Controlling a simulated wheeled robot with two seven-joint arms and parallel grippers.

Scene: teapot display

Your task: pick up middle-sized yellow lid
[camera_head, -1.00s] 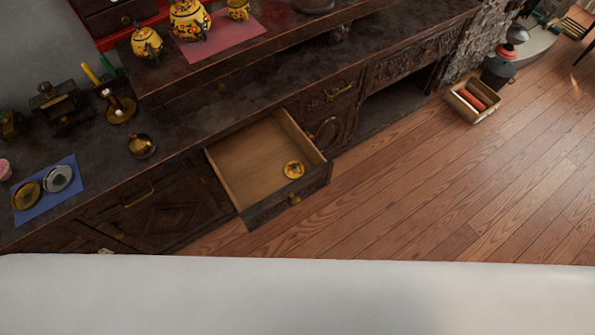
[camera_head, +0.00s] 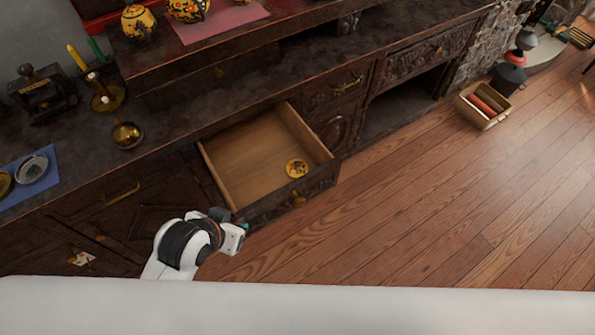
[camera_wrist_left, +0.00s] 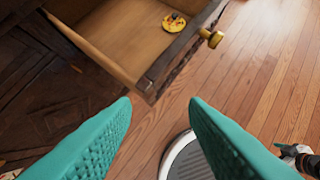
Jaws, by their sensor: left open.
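A small round yellow lid (camera_head: 297,168) with a dark pattern lies inside the open drawer (camera_head: 238,198), near its front right corner. The lid also shows at the top of the left wrist view (camera_wrist_left: 174,22). My left arm comes in at the lower left of the head view, and its hand is just outside the drawer's near front corner. My left gripper (camera_wrist_left: 160,115) shows two teal fingers wide apart, with nothing between them. It is apart from the lid, on the near side of the drawer front.
The drawer front with its brass knob (camera_wrist_left: 211,38) stands between my left gripper and the lid. The dark cabinet top holds a brass ball (camera_head: 127,135), a candle holder (camera_head: 106,97) and a blue mat (camera_head: 40,190). Yellow teapots stand on the raised shelf.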

